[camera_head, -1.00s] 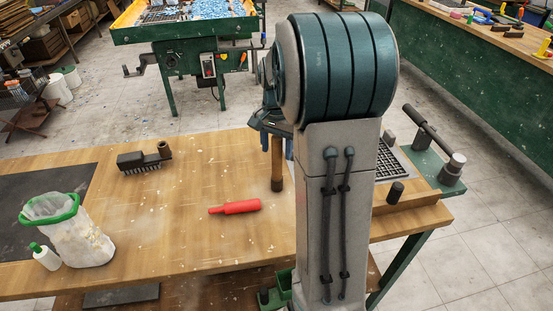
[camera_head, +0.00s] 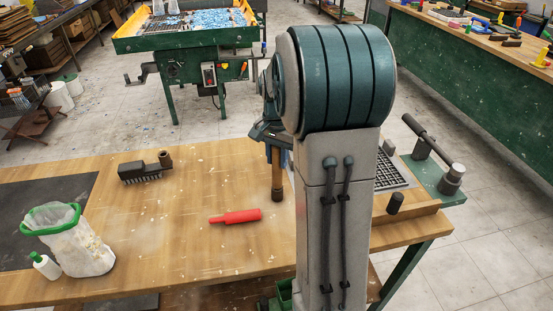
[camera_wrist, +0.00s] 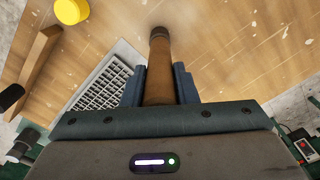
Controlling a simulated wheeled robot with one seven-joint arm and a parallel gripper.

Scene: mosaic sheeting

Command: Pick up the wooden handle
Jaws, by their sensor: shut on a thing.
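The wooden handle (camera_head: 277,172) is a brown rod with a darker lower end. It hangs upright below my gripper (camera_head: 274,146), over the workbench to the right of the red tool. In the wrist view the handle (camera_wrist: 158,72) runs between the two blue fingers of my gripper (camera_wrist: 159,84), which are shut on it. Its far end points down toward the bench top. I cannot tell whether that end touches the wood. My arm hides part of the bench behind it in the head view.
On the workbench (camera_head: 200,255) are a red tool (camera_head: 236,216), a dark brush (camera_head: 146,168), a white bag with a green rim (camera_head: 82,252) and a white bottle (camera_head: 45,266). The wrist view shows a black grid (camera_wrist: 98,82), a wooden strip (camera_wrist: 38,58) and a yellow round thing (camera_wrist: 71,10).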

